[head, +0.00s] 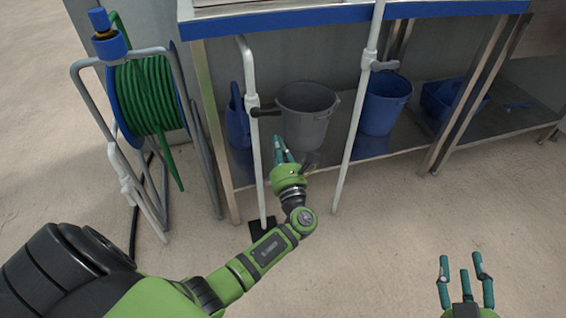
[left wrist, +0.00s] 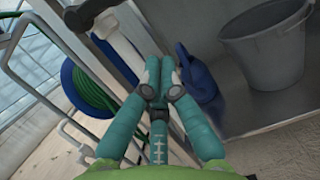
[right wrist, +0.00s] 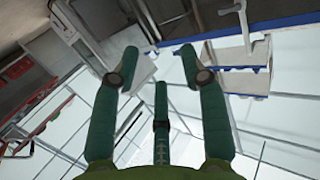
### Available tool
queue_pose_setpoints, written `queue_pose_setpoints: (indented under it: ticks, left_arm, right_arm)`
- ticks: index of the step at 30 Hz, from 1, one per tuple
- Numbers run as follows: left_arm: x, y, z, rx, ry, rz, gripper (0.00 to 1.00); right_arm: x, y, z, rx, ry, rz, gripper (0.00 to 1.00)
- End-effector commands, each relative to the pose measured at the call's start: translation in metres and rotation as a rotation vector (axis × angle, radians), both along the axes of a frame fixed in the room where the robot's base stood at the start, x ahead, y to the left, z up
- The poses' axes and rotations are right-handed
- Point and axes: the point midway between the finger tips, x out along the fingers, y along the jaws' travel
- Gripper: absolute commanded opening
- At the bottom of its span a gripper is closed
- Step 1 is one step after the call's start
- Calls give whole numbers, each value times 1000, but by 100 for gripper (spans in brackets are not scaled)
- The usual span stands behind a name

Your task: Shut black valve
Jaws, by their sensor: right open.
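The black valve handle (head: 267,113) sticks out to the right from a fitting on the left white pipe (head: 256,150), in front of the bench. In the left wrist view a dark handle (left wrist: 85,14) shows by the pipe at the top, beyond my fingertips. My left gripper (head: 279,146) is below the valve and apart from it. In the left wrist view its fingertips (left wrist: 162,78) are together with nothing seen between them. My right gripper (head: 461,272) is open and empty at the lower right, far from the valve; the right wrist view shows its spread fingers (right wrist: 163,72).
A grey bucket (head: 306,125) and a blue bucket (head: 383,108) stand on the bench's lower shelf (head: 400,150). A second white pipe (head: 357,125) stands to the right. A green hose reel (head: 145,95) is at the left. The floor at right is clear.

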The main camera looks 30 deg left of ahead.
Motion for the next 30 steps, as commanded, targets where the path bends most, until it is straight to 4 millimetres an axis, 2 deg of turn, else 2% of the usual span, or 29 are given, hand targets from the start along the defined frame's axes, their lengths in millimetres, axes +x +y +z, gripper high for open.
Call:
queue_pose_setpoints:
  ticks: [2,6,10,25,30]
  left_arm:
    - [11,13,4,4,-2,2,0]
    - [12,8,26,-2,-2,-1,0]
    - [13,7,38,-2,-1,0,0]
    - [14,6,45,-7,-7,0,0]
    - [17,4,57,-58,-68,0,0]
  right_arm:
    - [1,5,13,19,-77,13,44]
    - [-1,-3,-6,-10,38,-6,44]
    - [-4,-7,-19,-25,102,-16,44]
    - [-6,-10,-27,-34,146,-23,44]
    - [-15,-19,-49,-63,268,-42,44]
